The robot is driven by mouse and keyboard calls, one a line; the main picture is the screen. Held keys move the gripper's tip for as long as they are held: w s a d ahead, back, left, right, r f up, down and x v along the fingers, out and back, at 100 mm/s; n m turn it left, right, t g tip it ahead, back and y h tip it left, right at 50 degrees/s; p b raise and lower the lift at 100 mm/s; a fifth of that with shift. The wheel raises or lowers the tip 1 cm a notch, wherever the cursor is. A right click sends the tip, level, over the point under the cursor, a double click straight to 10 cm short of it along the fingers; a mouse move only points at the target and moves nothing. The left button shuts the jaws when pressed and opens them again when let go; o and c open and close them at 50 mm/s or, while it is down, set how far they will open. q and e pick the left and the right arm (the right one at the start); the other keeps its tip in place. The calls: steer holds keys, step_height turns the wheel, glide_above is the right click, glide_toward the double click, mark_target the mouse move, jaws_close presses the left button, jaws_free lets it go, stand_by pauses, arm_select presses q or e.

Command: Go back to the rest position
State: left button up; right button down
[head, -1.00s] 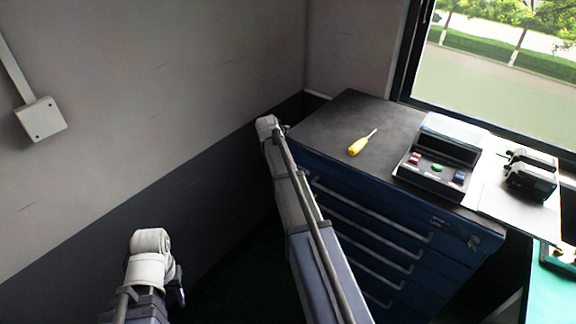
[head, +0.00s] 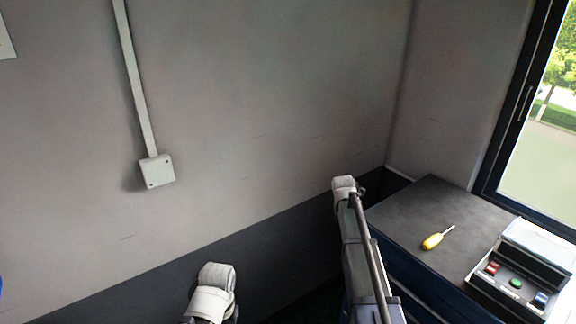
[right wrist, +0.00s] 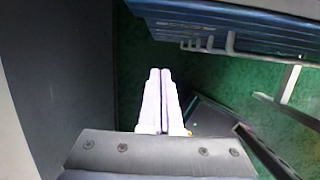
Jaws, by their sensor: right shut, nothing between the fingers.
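My right gripper (right wrist: 160,72) shows in the right wrist view. Its two pale fingers lie side by side, shut with nothing between them, and point down over the green floor. My left gripper is not in view; the head view shows only a white joint of my left arm at the bottom. My right arm reaches up beside the cabinet's left side in the head view, and its gripper is hidden there.
A blue drawer cabinet (head: 408,285) with a dark top stands at right, close to my right arm. On it lie a yellow screwdriver (head: 433,241) and a button box (head: 516,283). A grey wall with a white switch box (head: 157,171) fills the left.

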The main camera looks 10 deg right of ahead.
steer(key=s+a+m+y, duration=0.1)
steer(key=s+a+m, duration=0.4)
steer(key=a, duration=0.5)
steer(key=s+a+m, duration=0.4)
steer(key=s+a, duration=0.3)
steer(key=a, duration=0.3)
steer(key=s+a+m+g, duration=0.1)
steer(key=s+a+m, duration=0.8)
steer(key=s+a, duration=0.3)
steer(key=s, duration=0.3)
steer(key=shift+s+a+f+m, duration=0.25)
steer(key=shift+s+a+m, duration=0.05)
steer(key=shift+a, duration=0.05)
